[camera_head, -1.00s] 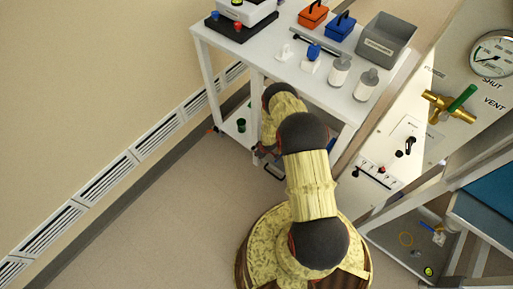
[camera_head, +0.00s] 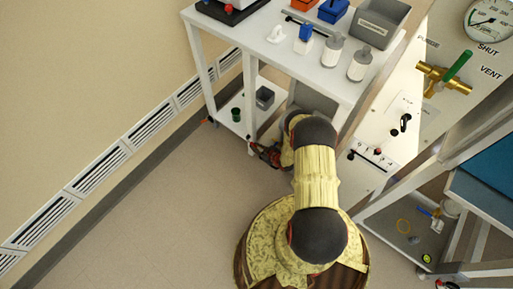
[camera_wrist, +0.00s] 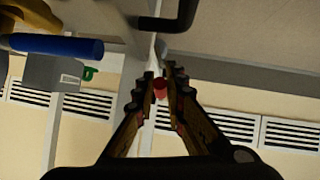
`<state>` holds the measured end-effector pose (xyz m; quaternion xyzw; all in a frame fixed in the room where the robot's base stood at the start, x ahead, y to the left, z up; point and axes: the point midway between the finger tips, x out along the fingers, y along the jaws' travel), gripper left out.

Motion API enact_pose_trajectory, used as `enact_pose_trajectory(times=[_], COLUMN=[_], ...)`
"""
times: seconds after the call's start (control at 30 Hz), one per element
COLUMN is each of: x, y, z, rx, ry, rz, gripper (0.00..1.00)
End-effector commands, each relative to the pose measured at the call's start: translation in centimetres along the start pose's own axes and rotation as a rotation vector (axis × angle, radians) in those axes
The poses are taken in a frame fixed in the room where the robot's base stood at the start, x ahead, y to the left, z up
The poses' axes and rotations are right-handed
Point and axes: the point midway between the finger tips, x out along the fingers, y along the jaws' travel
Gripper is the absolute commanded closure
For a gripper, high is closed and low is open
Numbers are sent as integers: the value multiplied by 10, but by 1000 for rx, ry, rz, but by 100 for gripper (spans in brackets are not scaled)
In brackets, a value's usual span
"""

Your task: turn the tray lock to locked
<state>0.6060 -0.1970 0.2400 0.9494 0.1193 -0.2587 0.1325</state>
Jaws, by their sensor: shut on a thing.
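In the wrist view the two fingers of my gripper (camera_wrist: 161,83) are closed on a small red knob-like piece (camera_wrist: 160,85). Most of the piece is hidden between the fingertips, and I cannot tell its turn position or whether it is the tray lock. In the head view my gripper (camera_head: 268,155) is low beside the front leg of the white cart (camera_head: 340,84), partly hidden by my arm. A black bar handle (camera_wrist: 178,22) is close above the fingers in the wrist view. No lock marking is readable.
The cart's lower shelf holds a grey bin (camera_head: 264,98) and a green cup (camera_head: 236,115). White bottles (camera_head: 331,52) and a grey tub (camera_head: 380,22) stand on top. A valve panel (camera_head: 445,75) and metal frame are at right. The floor at left is clear.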

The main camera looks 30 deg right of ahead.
Motion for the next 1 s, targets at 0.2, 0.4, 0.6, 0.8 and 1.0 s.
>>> enact_pose_trajectory(times=[0.2,0.4,0.6,0.8,1.0], x=[2,3,3,3,3], y=[-1,-1,-1,-1,-1], z=[4,4,4,4,4], rx=[9,10,10,10,9], ry=[47,61,61,60,60], rz=[7,9,9,9,9], gripper=[100,100,100,83,72])
